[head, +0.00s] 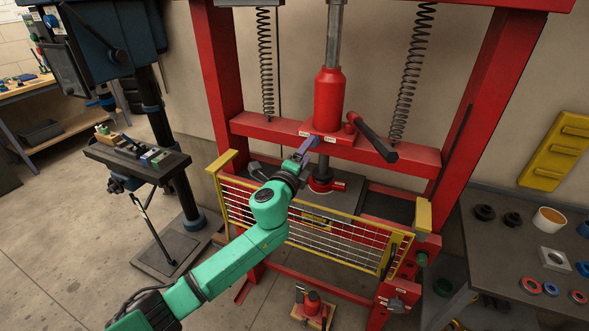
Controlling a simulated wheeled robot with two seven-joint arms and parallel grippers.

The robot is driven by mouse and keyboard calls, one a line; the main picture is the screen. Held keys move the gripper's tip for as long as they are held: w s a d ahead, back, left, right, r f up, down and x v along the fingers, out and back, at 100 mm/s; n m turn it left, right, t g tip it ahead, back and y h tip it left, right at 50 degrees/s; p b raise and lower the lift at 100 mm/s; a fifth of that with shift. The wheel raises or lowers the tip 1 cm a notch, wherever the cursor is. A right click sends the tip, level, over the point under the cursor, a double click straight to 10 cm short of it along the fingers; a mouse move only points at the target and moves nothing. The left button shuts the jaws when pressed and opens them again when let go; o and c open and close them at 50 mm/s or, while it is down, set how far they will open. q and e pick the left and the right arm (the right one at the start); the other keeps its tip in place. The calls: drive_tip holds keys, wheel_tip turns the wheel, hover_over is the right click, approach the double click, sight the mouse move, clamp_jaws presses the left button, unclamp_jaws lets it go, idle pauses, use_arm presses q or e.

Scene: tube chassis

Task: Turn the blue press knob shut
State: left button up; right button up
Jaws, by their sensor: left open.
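The red press (222,60) stands in the middle, with a red jack cylinder (328,98) on its crossbeam. A small blue-violet knob (309,143) shows at the front of the crossbeam, left of the cylinder's foot. My left arm reaches up from the lower left, and my left gripper (301,156) is at the knob. The gripper is open, its fingertips beside or around the knob. I cannot tell if they touch it, and the wrist hides part of the area. My right gripper is not in view.
A yellow mesh guard (345,243) spans the press front below my left wrist. A black-gripped pump lever (372,138) juts out right of the cylinder. A drill press (135,160) stands at left. A bench (490,245) with rings and a white cup (549,220) stands at right.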

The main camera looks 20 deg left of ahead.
use_arm(q)
drive_tip(key=s+b, duration=0.2)
drive_tip(key=s, duration=0.9)
drive_tip(key=shift+a+f, duration=0.15)
drive_tip(key=shift+a, duration=0.25)
